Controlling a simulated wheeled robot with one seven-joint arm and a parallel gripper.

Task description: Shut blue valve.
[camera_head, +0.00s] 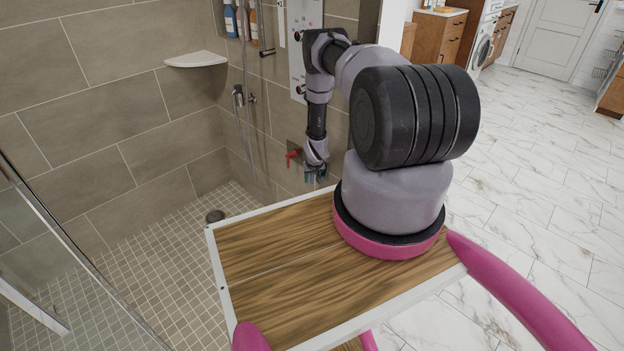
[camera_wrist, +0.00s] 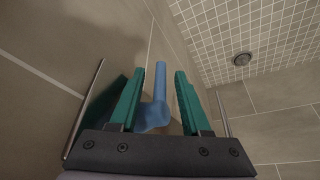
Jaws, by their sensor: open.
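The blue valve (camera_wrist: 154,113) shows in the wrist view, with its lever pointing up the picture. My gripper (camera_wrist: 160,72) is open, with one green finger on each side of the lever. Small gaps show between the fingers and the lever, so I see no clear contact. In the head view my gripper (camera_head: 316,178) is low by the shower wall, just right of a red valve (camera_head: 292,158). The blue valve cannot be made out clearly there, behind my gripper and arm.
The shower floor (camera_head: 165,262) has a round drain (camera_head: 215,216). A hand shower (camera_head: 238,95) and a corner shelf (camera_head: 195,59) are on the walls. Marble floor (camera_head: 535,190) is open at right.

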